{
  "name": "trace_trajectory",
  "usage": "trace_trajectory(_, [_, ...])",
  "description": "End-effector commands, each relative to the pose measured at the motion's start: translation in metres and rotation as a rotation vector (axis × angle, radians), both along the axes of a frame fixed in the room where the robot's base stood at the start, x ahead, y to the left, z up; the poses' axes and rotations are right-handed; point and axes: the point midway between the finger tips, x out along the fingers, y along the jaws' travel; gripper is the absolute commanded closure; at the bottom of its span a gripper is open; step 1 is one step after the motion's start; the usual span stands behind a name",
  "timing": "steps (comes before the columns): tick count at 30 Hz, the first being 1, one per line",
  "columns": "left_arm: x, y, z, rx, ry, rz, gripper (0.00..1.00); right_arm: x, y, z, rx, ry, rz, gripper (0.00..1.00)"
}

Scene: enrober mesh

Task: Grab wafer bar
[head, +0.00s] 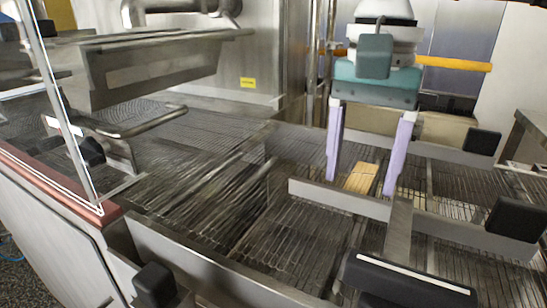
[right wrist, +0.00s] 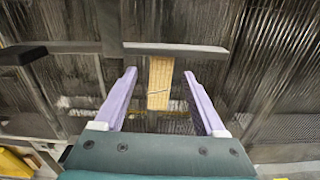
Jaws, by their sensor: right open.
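The wafer bar (head: 361,177) is a pale yellow-tan, ridged rectangular bar lying on the wire mesh belt, just behind a low metal rail. My right gripper (head: 361,187) points down with two lilac fingers, one on each side of the bar. It is open, with gaps between the fingers and the bar. In the right wrist view the bar (right wrist: 160,85) lies between the fingertips (right wrist: 159,74), its far end at the metal rail. I cannot tell exactly how high the fingertips are above the mesh. My left gripper is not in view.
The low metal rail (head: 338,198) crosses the mesh close in front of the fingers. Black blocks (head: 515,218) sit on the rails at the right. A steel hood (head: 150,68) stands over the mesh at the left. Bare mesh (head: 290,235) lies in front of the rail.

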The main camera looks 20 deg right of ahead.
Motion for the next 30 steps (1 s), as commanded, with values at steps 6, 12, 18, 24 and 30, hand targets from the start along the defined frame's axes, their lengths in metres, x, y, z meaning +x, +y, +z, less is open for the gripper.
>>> trace_trajectory(6, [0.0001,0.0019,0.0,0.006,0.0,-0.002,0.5,0.0001,0.0003,-0.0113,0.0,-0.001,0.002,0.28])
trace_trajectory(12, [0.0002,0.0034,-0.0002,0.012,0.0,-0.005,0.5,0.0001,0.0005,-0.0109,0.001,-0.002,0.002,0.36])
trace_trajectory(18, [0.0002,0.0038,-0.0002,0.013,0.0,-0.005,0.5,0.0002,0.0005,-0.0107,0.001,-0.002,0.002,0.59])
trace_trajectory(24, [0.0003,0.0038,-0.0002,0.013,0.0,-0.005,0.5,0.0002,0.0005,-0.0106,0.001,-0.002,0.001,0.81])
trace_trajectory(30, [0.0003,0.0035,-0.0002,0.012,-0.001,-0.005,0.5,0.0002,0.0005,-0.0106,0.001,-0.002,0.001,0.95])
